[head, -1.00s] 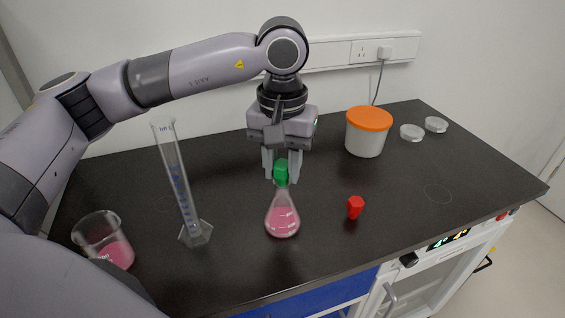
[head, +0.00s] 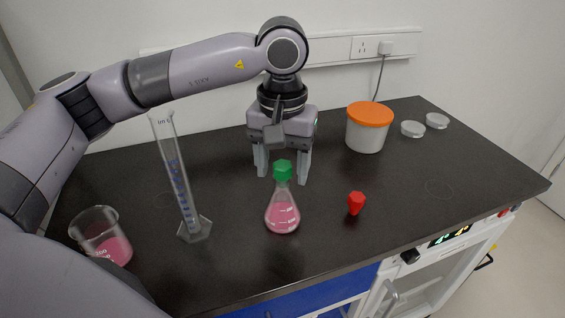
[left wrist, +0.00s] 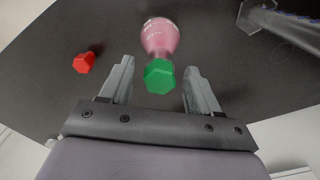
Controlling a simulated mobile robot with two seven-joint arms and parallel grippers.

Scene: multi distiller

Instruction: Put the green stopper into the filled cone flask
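The cone flask (head: 282,213) with pink liquid stands upright on the dark bench. The green stopper (head: 283,170) sits in its mouth, upright. In the left wrist view the stopper (left wrist: 159,76) covers the neck of the flask (left wrist: 160,38). My left gripper (head: 281,178) is open. Its two fingers are spread on either side of the stopper and, in the left wrist view (left wrist: 158,80), are clear of it. My right gripper is in neither view.
A red stopper (head: 356,203) lies right of the flask. A measuring cylinder (head: 180,180) and a beaker (head: 101,236) with pink liquid stand to the left. A white tub with an orange lid (head: 367,128) and two small dishes (head: 413,129) are at the back right.

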